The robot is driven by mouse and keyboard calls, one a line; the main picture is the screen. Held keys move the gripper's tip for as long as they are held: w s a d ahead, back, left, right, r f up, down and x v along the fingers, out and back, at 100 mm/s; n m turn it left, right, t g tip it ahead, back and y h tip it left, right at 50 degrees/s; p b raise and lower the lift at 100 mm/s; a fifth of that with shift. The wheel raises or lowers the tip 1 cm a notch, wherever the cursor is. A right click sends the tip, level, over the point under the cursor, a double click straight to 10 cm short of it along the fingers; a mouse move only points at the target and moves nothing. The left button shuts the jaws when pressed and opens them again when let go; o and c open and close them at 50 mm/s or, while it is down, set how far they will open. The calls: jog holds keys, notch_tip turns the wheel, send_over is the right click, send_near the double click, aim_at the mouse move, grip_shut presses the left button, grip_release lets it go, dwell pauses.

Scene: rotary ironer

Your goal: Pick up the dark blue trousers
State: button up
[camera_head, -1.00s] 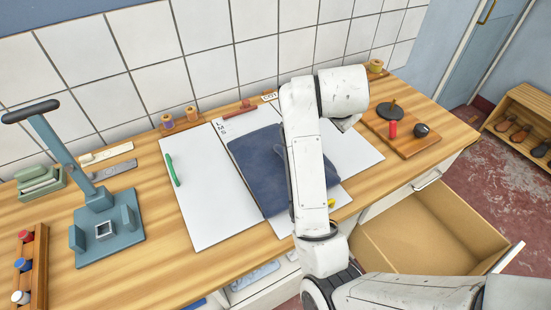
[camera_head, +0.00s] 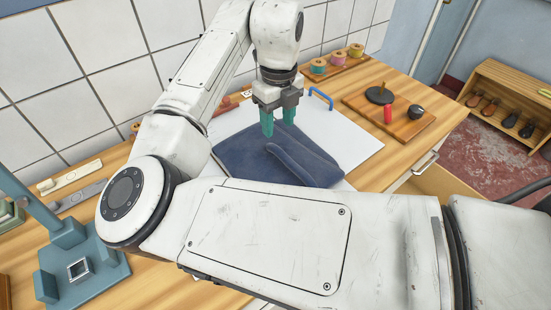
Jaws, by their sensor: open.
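The dark blue trousers (camera_head: 240,158) lie folded on a white board (camera_head: 343,126) on the wooden table, with a raised fold along their right part. My gripper (camera_head: 278,128) points down with its two green fingers apart. The fingertips are over the far part of the trousers, and nothing shows between them. I cannot tell whether the tips touch the cloth.
A wooden board (camera_head: 412,132) with a black disc, red spool and dark knob stands to the right. Several thread spools (camera_head: 338,57) sit at the back. A blue-grey press (camera_head: 90,262) stands at the left. An open drawer (camera_head: 437,184) juts out at the right front.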

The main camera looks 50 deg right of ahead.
aim_at(279, 151)
notch_tip(279, 151, down, 3)
jog(key=shift+f, duration=0.15)
jog(key=shift+s+f+p, duration=0.2)
jog(key=shift+f+p, duration=0.7)
jog(key=shift+f, duration=1.85)
grip_shut()
